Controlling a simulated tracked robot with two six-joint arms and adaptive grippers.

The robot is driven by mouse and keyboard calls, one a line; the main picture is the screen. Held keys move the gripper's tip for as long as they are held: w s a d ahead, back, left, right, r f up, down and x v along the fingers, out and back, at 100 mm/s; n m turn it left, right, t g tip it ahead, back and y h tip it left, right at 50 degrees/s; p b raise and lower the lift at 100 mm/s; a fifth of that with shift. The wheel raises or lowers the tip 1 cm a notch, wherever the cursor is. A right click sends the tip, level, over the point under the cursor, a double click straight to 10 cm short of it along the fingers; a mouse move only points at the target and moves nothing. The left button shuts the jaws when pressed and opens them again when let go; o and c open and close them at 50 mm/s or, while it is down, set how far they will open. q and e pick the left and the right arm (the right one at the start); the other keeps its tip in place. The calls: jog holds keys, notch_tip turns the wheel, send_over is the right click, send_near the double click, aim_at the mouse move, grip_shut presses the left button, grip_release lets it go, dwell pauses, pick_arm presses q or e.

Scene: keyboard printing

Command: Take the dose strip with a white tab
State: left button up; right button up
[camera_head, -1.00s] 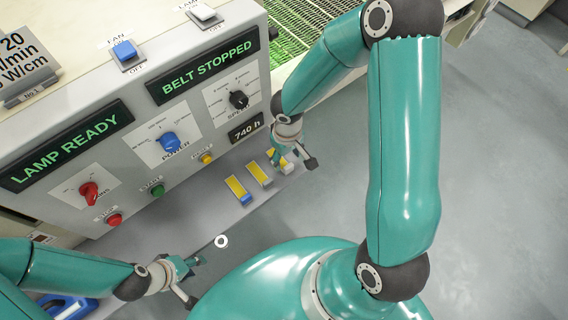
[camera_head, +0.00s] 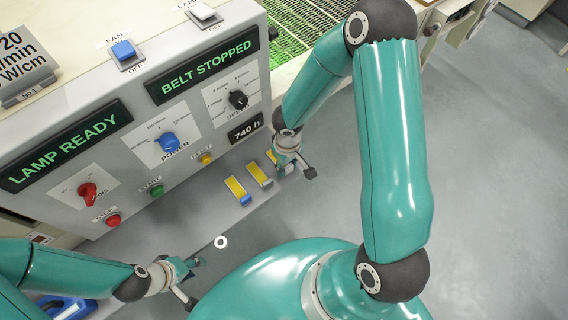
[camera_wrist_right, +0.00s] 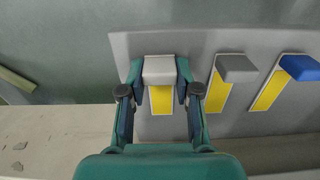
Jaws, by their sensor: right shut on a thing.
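The dose strip with a white tab (camera_wrist_right: 158,70) has a yellow band and lies on the grey ledge in the right wrist view. My right gripper (camera_wrist_right: 160,88) is shut on it, with one finger against each side of the tab. In the head view my right gripper (camera_head: 298,166) is at the far end of the row and hides most of this strip. My left gripper (camera_head: 194,282) is open and empty near the front of the panel, away from the strips.
A strip with a grey tab (camera_wrist_right: 236,68) and one with a blue tab (camera_wrist_right: 299,68) lie beside the held strip. The control panel (camera_head: 120,150) rises behind the ledge. A small white ring (camera_head: 221,242) lies near my left gripper. Grey floor (camera_head: 480,190) is open at right.

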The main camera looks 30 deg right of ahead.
jog(key=shift+r, duration=0.15)
jog(key=shift+r, duration=0.55)
notch_tip(320, 180, up, 19)
jog(key=p, duration=0.2)
jog(key=shift+f, duration=0.15)
jog(key=shift+o, duration=0.8)
grip_shut()
jog(key=shift+f, duration=0.15)
